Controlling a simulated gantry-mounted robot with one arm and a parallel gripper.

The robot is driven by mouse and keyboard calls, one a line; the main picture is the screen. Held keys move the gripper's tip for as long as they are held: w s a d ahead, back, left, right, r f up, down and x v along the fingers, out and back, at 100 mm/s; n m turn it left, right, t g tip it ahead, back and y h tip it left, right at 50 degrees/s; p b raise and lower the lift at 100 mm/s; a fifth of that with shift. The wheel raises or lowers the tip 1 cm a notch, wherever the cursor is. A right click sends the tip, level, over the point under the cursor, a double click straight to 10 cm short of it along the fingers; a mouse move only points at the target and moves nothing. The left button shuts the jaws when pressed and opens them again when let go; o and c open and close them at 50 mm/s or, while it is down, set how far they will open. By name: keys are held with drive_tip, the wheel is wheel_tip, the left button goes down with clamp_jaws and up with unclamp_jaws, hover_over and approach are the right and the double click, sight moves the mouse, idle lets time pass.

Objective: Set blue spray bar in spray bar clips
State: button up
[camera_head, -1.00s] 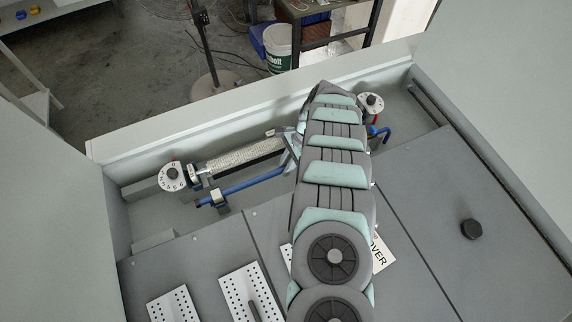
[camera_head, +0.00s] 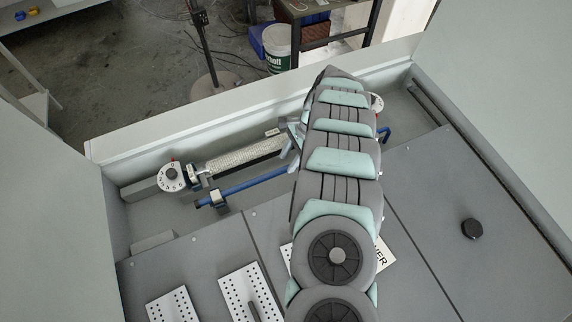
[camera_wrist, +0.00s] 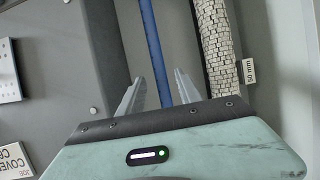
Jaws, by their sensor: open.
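The blue spray bar (camera_head: 250,184) lies in the trough along the back wall. Its left end passes through the left clip (camera_head: 218,198); I cannot tell if it is fully seated. My gripper (camera_head: 292,138) is mostly hidden behind my arm, over the right half of the bar. In the wrist view, my gripper (camera_wrist: 157,90) is open, with the blue bar (camera_wrist: 153,40) running between its fingers and a gap on both sides.
A white textured roller (camera_head: 245,153) runs behind the bar, ending at a numbered dial (camera_head: 171,176) on the left. A second dial (camera_head: 377,102) is partly hidden by my arm. Grey covers (camera_head: 440,220) with perforated white plates (camera_head: 250,292) and a black knob (camera_head: 472,229) lie in front.

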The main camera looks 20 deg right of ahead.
drive_tip(key=b+v, duration=0.1)
drive_tip(key=v, duration=0.7)
drive_tip(key=shift+r+b, duration=0.3)
drive_tip(key=shift+d, duration=0.1)
